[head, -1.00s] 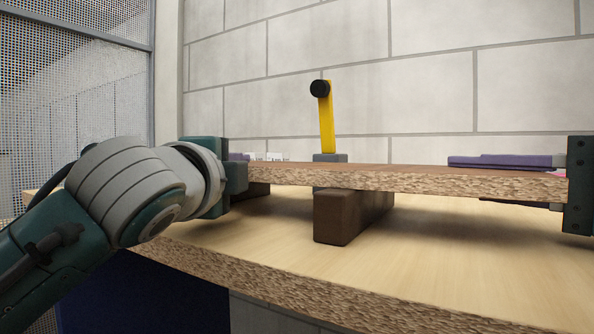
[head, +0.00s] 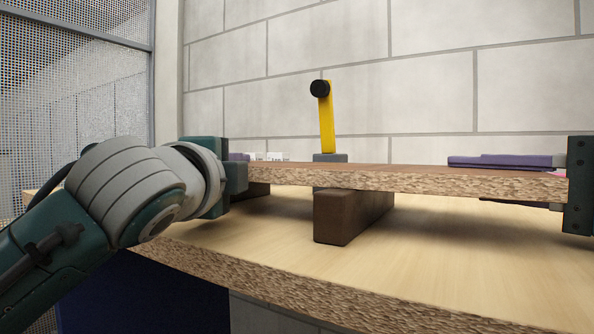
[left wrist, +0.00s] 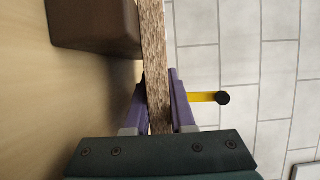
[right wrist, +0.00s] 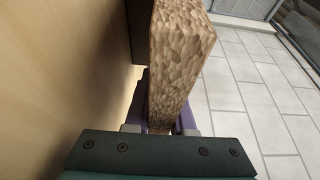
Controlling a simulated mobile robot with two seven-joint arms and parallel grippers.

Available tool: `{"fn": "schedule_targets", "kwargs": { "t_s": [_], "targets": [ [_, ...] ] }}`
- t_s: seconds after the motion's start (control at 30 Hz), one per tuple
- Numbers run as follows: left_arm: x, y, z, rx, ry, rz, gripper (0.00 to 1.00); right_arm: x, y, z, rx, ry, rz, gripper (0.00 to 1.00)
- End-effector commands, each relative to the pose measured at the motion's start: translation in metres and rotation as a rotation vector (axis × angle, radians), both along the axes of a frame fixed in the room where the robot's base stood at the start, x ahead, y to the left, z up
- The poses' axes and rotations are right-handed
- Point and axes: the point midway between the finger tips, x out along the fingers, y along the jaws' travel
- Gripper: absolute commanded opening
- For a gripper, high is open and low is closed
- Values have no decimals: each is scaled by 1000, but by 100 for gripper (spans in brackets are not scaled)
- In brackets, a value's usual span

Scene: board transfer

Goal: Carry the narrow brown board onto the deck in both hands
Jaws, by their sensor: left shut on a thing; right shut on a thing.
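The narrow brown board (head: 400,180) lies level across the head view, with a brown top and a rough, chipped front edge. Dark brown blocks (head: 345,220) stand under it on a pale wooden worktop. The board looks to be at or just above the block tops; I cannot tell if it touches. My left gripper (head: 238,172) is shut on the board's left end; its purple fingers (left wrist: 160,105) pinch both faces in the left wrist view. My right gripper (head: 562,175) is shut on the right end, its fingers (right wrist: 165,110) partly hidden behind the board.
The pale worktop (head: 450,255) has a rough front edge and is mostly bare in front of the blocks. A yellow upright lever with a black knob (head: 326,115) stands behind the board on a grey base. A block wall closes the back; a mesh panel (head: 80,80) stands left.

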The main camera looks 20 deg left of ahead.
Motion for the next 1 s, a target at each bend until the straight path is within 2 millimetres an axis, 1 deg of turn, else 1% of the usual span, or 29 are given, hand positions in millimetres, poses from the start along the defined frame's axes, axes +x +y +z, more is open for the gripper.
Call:
{"fn": "schedule_targets", "kwargs": {
  "t_s": [0.17,0.37,0.57,0.8,0.9,1.0],
  "targets": [
    [0,0,-1,1,2,1,0,0,0,0,0,0,-1,0],
    [0,0,5,1,-3,1,0,0,0,5,2,-2,0,0],
    [0,1,21,2,-3,1,0,0,0,22,3,-3,0,0],
    [0,1,47,2,-3,1,0,0,0,47,3,-3,-1,0],
    [0,1,52,2,-3,1,0,0,0,53,3,-3,-1,0],
    [0,1,53,2,-3,1,0,0,0,54,3,-2,-1,0]
  ]
}}
